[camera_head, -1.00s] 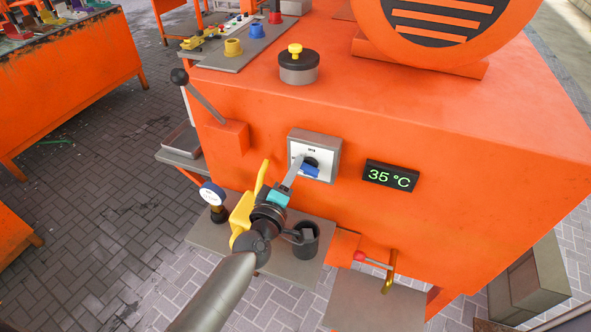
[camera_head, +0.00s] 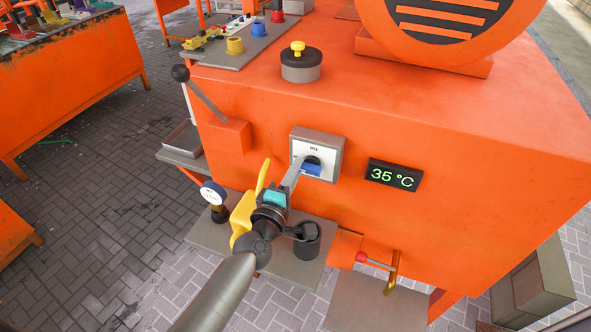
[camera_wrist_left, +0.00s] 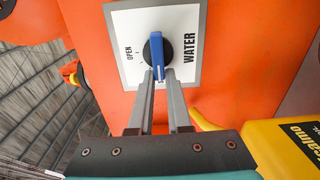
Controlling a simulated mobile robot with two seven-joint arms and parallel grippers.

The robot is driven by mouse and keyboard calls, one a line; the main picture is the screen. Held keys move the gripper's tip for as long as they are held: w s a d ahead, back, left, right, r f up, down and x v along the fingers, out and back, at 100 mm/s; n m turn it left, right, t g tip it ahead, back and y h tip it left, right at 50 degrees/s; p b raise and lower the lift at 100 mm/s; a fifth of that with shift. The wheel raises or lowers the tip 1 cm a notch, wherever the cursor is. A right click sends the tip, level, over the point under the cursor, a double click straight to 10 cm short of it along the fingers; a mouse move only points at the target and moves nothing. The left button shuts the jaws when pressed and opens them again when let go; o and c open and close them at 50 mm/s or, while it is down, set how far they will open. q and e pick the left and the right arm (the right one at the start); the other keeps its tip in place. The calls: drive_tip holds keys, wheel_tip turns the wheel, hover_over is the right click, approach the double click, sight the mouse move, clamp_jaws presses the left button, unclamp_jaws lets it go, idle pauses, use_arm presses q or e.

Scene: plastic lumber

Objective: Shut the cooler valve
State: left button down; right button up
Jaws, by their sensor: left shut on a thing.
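The valve is a dark round knob with a blue handle (camera_head: 312,169) on a white square plate (camera_head: 327,148), fixed to the orange machine's front. In the left wrist view the blue handle (camera_wrist_left: 158,57) points along my fingers, and the plate (camera_wrist_left: 120,25) reads "OPEN" and "WATER", both turned sideways. My left gripper (camera_head: 299,168) reaches it from the lower left; its two grey fingertips also show in the left wrist view (camera_wrist_left: 160,74), shut on the blue handle. The fingers partly hide the knob in the head view. My right gripper is not in view.
A display (camera_head: 394,175) reading 35 °C sits right of the valve. A black cup (camera_head: 306,241) stands on a grey shelf just below my gripper. A red-ended lever (camera_head: 374,261) is lower right.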

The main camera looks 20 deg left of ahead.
use_arm(q)
drive_tip(key=shift+d+f, duration=0.25)
drive_tip(key=c, duration=1)
unclamp_jaws()
drive_tip(key=shift+r, duration=0.1)
drive_tip(key=shift+c, duration=0.2)
drive_tip(key=shift+o, duration=0.9)
drive_tip(key=shift+a+r, duration=0.1)
drive_tip(key=shift+s, duration=0.1)
drive_tip(key=s+b, duration=0.1)
drive_tip(key=s, duration=1.4)
drive_tip(key=shift+a, duration=0.3)
